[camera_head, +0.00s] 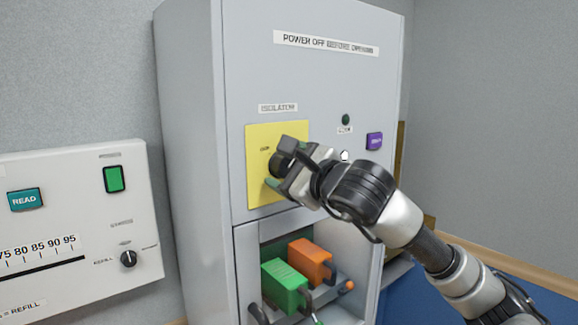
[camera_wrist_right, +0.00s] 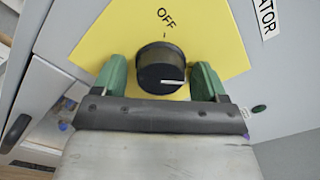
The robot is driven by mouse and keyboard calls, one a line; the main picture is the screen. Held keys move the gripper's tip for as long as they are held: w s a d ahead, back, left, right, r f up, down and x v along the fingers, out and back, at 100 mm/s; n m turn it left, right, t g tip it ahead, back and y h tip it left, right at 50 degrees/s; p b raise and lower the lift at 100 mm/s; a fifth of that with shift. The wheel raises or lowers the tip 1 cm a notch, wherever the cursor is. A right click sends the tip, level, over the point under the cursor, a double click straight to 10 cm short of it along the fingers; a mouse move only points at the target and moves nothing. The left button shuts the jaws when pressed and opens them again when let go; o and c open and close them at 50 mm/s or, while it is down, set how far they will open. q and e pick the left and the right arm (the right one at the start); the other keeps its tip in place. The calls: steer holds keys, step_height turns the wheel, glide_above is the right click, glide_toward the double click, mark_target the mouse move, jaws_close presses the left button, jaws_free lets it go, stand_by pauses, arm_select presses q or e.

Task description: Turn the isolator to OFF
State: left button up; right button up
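The isolator is a black round knob (camera_wrist_right: 160,70) on a yellow plate (camera_head: 262,187) on the grey cabinet's front. In the right wrist view its white pointer line points to the right, while the OFF label (camera_wrist_right: 165,17) and its tick are above the knob. My right gripper (camera_head: 275,168) is at the plate, and in the wrist view its green fingertips (camera_wrist_right: 160,82) stand open on either side of the knob. A small gap shows at the left finger; the right finger is very close, and I cannot tell if it touches. In the head view the gripper hides most of the knob.
Below the plate, an open bay holds a green block (camera_head: 285,287) and an orange block (camera_head: 311,260). A purple button (camera_head: 374,141) and a green lamp (camera_head: 346,119) are right of the plate. A white panel (camera_head: 80,230) with a dial stands at left.

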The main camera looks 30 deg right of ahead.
steer(key=c, duration=0.8)
steer(key=n+b, duration=0.2)
steer(key=shift+f+n, duration=0.1)
steer(key=shift+n, duration=0.2)
steer(key=n+b, duration=0.2)
steer(key=n, duration=0.1)
steer(key=shift+n, duration=0.3)
steer(key=n+b, duration=0.1)
steer(key=n, duration=0.4)
steer(key=shift+n, duration=0.3)
steer(key=n, duration=0.3)
steer(key=shift+r, duration=0.2)
steer(key=shift+n, duration=1.7)
